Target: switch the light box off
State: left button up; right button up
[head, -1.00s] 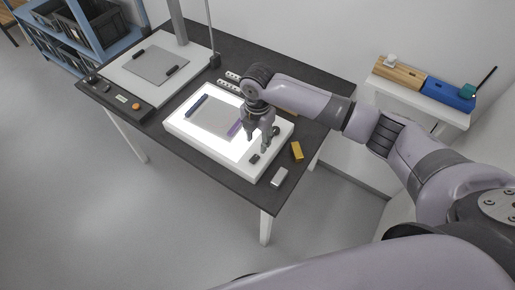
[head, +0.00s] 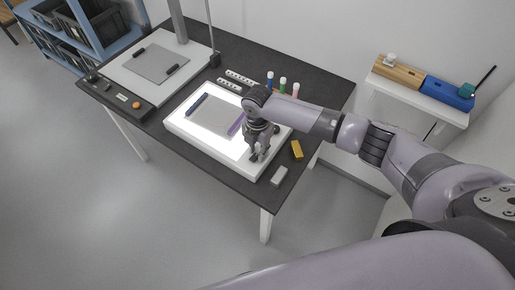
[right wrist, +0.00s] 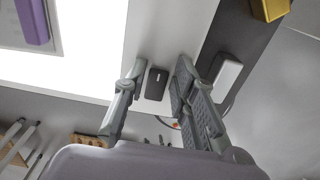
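The light box (head: 207,150) lies on the dark table, and its panel glows bright white. It also shows in the right wrist view (right wrist: 165,32). A small black switch (right wrist: 155,83) sits on its white rim near the front right corner. In the head view my gripper hides the switch. My right gripper (head: 258,158) is over that corner, pointing down. In the right wrist view its two fingers (right wrist: 160,66) are apart, one on each side of the switch, with nothing between them held. I cannot tell how high the tips are. My left gripper is out of view.
A purple strip (head: 236,124) and a dark strip (head: 197,104) lie on the light box. A yellow block (head: 297,150) and a pale block (head: 280,175) are right of it. Colour-capped bottles (head: 283,84) stand behind. A board (head: 125,82) and a box with an orange button (head: 137,105) are left.

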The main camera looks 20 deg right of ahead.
grip_shut()
jog(key=shift+s+r+h+p, duration=0.1)
jog(key=shift+r+h+p, duration=0.2)
jog(key=shift+p, duration=0.25)
jog(key=shift+s+a+r+t+h+p, duration=0.15)
jog(key=shift+s+a+t+h+p, duration=0.1)
jog(key=shift+t+h+p, duration=0.6)
jog(key=shift+a+p, duration=0.1)
jog(key=shift+p, duration=0.45)
jog(key=shift+a+t+h+p, duration=0.1)
jog(key=shift+t+h+p, duration=0.3)
jog(key=shift+t+h, duration=0.2)
jog(key=shift+o, duration=2)
grip_release()
